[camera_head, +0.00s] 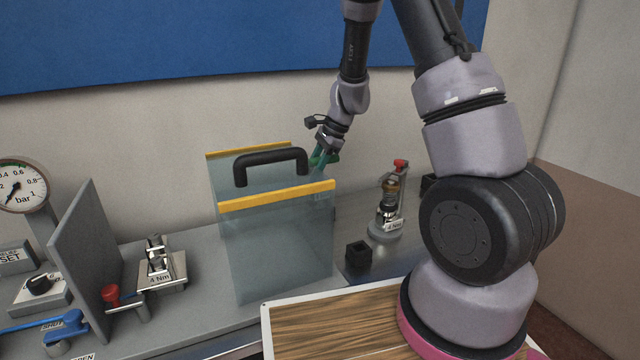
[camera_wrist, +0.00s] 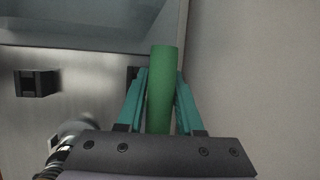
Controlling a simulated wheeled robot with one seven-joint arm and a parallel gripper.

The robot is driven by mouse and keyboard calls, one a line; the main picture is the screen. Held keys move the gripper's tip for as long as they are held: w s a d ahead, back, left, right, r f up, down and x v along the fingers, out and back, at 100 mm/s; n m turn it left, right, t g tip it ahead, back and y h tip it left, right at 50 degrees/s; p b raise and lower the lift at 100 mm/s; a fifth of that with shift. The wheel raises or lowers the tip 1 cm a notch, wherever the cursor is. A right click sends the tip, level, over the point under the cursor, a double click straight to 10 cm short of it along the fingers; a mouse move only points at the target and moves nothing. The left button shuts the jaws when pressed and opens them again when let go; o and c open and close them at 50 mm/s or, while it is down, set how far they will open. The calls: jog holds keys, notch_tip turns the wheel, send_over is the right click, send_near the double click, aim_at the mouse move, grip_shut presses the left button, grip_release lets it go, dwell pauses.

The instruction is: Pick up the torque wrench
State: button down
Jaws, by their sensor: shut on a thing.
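A thick green handle (camera_wrist: 161,88), which I take to be the torque wrench's, stands between the teal fingers of my gripper (camera_wrist: 160,100) in the wrist view. The fingers are shut on it from both sides. In the head view my gripper (camera_head: 323,156) is at the back of the bench, behind the right end of a clear guard (camera_head: 270,255) with yellow edges. Only a little green shows at the fingers there. The rest of the wrench is hidden, and I cannot tell whether it touches the bench.
The guard has a black handle (camera_head: 270,155) on top. A small black block (camera_head: 358,254) and a red-topped fixture (camera_head: 390,205) stand to its right. A 4 Nm fixture (camera_head: 160,270), a grey upright panel (camera_head: 85,250) and a pressure gauge (camera_head: 20,185) are on the left.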

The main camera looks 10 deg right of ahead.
notch_tip(320, 180, up, 10)
dwell(0.6)
dwell(1.8)
